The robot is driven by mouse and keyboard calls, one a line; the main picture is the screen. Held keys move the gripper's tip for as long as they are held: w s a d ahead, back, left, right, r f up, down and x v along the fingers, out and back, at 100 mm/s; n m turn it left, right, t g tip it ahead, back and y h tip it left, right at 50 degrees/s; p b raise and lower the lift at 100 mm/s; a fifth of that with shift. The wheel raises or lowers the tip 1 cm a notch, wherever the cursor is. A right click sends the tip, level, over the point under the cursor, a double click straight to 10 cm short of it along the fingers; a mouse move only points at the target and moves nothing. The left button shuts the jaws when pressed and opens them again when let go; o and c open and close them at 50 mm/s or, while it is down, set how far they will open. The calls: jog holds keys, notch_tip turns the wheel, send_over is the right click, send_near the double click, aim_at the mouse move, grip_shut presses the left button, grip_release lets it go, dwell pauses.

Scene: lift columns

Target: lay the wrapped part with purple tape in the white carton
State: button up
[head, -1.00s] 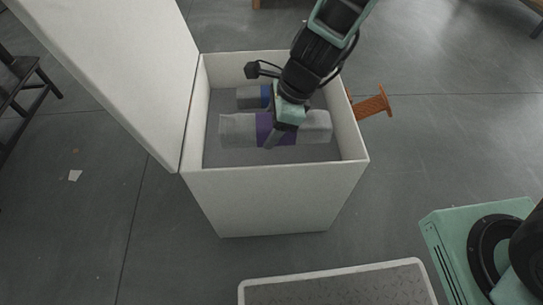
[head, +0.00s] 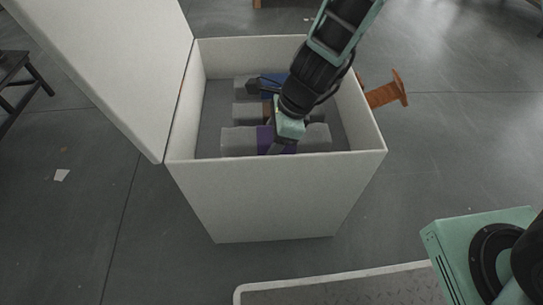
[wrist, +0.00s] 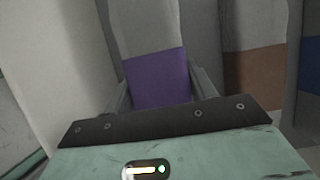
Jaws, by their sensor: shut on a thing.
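The wrapped part with purple tape (head: 239,141) is a grey-white bundle with a purple band around its middle. It lies crosswise inside the open white carton (head: 275,195), near the front wall. My gripper (head: 275,147) reaches down into the carton and is shut on the part at the purple band. In the wrist view the purple band (wrist: 158,78) sits between the two fingers (wrist: 160,92). The part's underside is hidden, so I cannot tell whether it touches the carton floor.
Two other wrapped parts lie behind it in the carton, one with brown tape (head: 246,112) and one with blue tape (head: 272,86). The carton's lid (head: 110,70) stands open at the left. An orange spool-like object (head: 388,92) is behind the right wall.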

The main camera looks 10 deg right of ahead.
jog(key=shift+f+b, duration=1.35)
jog(key=shift+f, duration=0.6)
jog(key=shift+f, duration=0.1)
jog(key=o, duration=1.5)
